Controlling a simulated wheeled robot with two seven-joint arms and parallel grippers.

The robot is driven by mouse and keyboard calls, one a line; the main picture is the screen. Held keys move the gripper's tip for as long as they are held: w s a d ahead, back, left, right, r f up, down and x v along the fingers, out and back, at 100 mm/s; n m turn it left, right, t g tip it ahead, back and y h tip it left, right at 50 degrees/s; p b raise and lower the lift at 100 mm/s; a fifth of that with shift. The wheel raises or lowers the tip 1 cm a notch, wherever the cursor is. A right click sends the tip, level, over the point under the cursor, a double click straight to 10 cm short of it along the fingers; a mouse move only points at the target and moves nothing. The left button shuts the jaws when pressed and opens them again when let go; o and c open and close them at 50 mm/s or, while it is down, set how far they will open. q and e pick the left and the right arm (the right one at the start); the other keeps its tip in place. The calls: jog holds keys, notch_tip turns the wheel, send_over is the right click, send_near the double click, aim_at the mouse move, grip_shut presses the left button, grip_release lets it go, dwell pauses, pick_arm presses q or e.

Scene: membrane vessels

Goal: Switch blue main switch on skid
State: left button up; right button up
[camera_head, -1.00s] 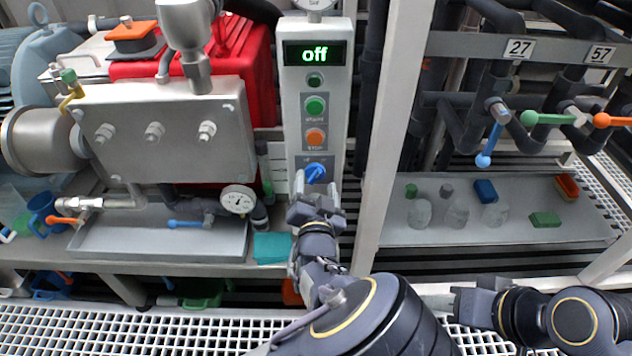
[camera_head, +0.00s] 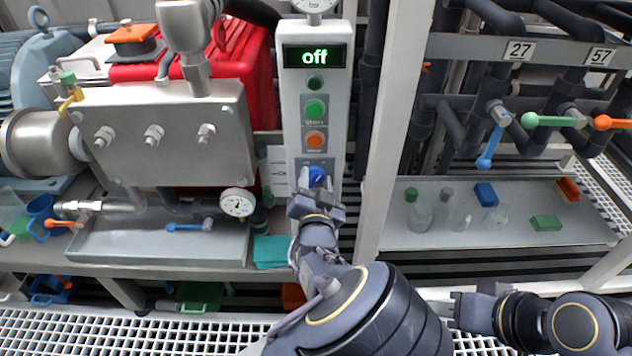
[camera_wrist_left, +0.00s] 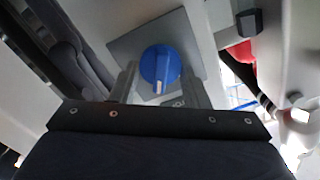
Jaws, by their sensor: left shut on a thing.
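The blue main switch (camera_head: 317,176) is a round rotary knob low on the white control panel (camera_head: 291,113). The panel display (camera_head: 314,56) reads "off" in green. My left gripper (camera_head: 316,190) is at the knob, shut on it, and covers its lower part in the head view. In the left wrist view the blue knob (camera_wrist_left: 160,68) sits on a grey square plate, between the two fingers of my left gripper (camera_wrist_left: 162,84). My right gripper (camera_head: 456,305) is at the lower right, away from the panel; its finger opening is too small to tell.
Green (camera_head: 315,108) and orange (camera_head: 315,140) buttons sit above the switch. A pressure gauge (camera_head: 238,203) is to the left.

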pick_arm(q)
jog(key=shift+n, duration=0.3)
jog(key=n+b, duration=0.4)
jog(key=n, duration=0.1)
jog(key=shift+a+f, duration=0.15)
jog(key=n+b, duration=0.3)
jog(key=n, duration=0.1)
jog(key=shift+a+n+b, duration=0.1)
jog(key=shift+n+b, duration=0.95)
jog(key=shift+n, duration=0.15)
jog(key=o, duration=0.9)
jog(key=shift+o, duration=0.2)
jog(key=shift+s, duration=0.1)
